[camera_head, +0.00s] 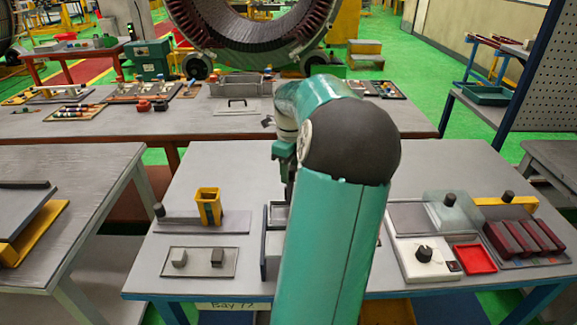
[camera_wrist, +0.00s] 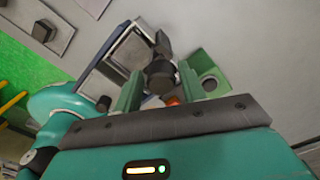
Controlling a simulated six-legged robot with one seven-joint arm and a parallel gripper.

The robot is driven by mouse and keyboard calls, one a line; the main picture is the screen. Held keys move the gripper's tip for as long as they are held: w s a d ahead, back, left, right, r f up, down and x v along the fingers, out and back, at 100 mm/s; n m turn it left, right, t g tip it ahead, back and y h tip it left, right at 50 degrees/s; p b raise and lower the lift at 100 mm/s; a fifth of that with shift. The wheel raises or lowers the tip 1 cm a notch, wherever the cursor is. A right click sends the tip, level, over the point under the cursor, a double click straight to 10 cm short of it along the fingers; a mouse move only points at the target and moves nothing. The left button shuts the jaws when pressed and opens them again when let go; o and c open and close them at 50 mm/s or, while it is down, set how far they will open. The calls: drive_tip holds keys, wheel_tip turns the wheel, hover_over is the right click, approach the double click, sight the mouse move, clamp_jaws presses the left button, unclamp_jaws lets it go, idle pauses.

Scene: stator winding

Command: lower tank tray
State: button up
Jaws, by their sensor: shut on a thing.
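My gripper (camera_wrist: 160,84) shows in the wrist view with its two green fingers on either side of a dark knob-like piece (camera_wrist: 160,70), and it is shut on it. Whether this piece belongs to the tank tray I cannot tell. A grey open box (camera_wrist: 130,48), perhaps the tank, lies just beyond the fingers. In the head view a grey box (camera_head: 272,243) stands on the near table, mostly hidden behind my arm. My gripper's fingertips are hidden there too.
The near table (camera_head: 262,170) carries a yellow cup (camera_head: 208,206), a flat plate with two small blocks (camera_head: 198,262), a red tray (camera_head: 474,258) and dark red blocks (camera_head: 522,238). A green holder (camera_wrist: 205,75) is close to the fingers.

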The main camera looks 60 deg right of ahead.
drive_tip(key=shift+d+f, duration=0.2)
drive_tip(key=shift+f, duration=1.7)
drive_tip(key=o, duration=0.5)
drive_tip(key=shift+c, duration=0.2)
drive_tip(key=shift+a+r, duration=0.15)
drive_tip(key=shift+r, duration=2.8)
